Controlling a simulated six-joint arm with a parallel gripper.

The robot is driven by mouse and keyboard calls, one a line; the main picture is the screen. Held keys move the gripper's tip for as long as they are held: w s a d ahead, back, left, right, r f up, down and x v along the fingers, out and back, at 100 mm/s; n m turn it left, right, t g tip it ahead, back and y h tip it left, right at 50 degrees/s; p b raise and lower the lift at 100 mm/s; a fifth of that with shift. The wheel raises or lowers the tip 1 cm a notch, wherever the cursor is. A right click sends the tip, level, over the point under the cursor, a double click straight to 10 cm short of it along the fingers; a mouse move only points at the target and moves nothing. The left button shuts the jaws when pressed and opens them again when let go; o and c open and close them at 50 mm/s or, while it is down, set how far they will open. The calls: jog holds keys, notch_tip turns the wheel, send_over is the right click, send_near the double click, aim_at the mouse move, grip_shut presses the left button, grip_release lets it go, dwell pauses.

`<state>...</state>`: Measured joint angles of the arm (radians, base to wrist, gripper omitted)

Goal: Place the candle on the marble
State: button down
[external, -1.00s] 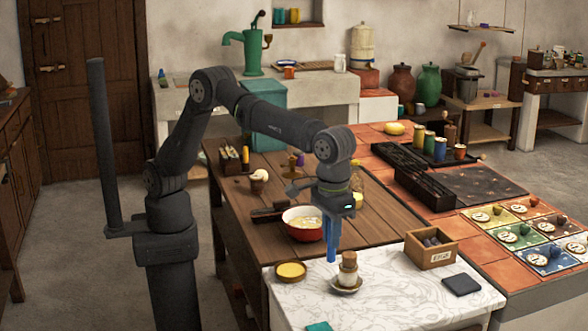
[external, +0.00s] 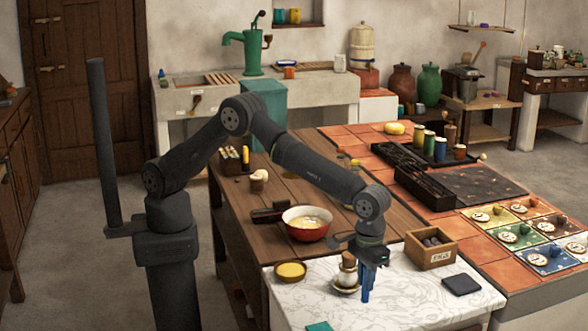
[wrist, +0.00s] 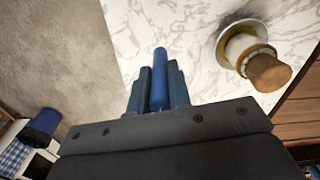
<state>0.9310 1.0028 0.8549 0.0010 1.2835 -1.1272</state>
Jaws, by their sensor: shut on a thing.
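My gripper (external: 367,272) is shut on a slim blue candle (external: 365,294) and holds it upright, pointing down. In the wrist view the candle (wrist: 160,68) shows between the jaws (wrist: 157,90), with white veined marble (wrist: 145,25) around it. In the external view the marble slab (external: 400,302) is at the table's near end, and the candle is over it. I cannot tell whether the candle's lower end touches the marble. A corked jar (external: 347,272) on a saucer stands close to the left of the candle; its cork (wrist: 268,72) shows at right in the wrist view.
On the marble are a yellow dish (external: 290,271) at left, a wooden crate (external: 430,257) at the back right, a dark square (external: 461,285) at right and a teal piece (external: 319,327) in front. A red bowl (external: 306,232) sits on the wooden table. The marble's front middle is clear.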

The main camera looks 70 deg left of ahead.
jog(key=shift+w+a+f, duration=0.1)
jog(key=shift+w+f, duration=0.1)
jog(key=shift+f, duration=0.6)
jog(key=shift+w+d+f, duration=0.1)
jog(key=shift+w+f, duration=0.15)
jog(key=shift+f, duration=0.5)
jog(key=shift+w+a+f, duration=0.1)
jog(key=shift+w+f, duration=0.1)
jog(key=shift+f, duration=0.6)
jog(key=shift+f, duration=0.15)
jog(key=c, duration=1.3)
grip_release()
notch_tip(320, 180, up, 12)
jog(key=shift+r, duration=0.15)
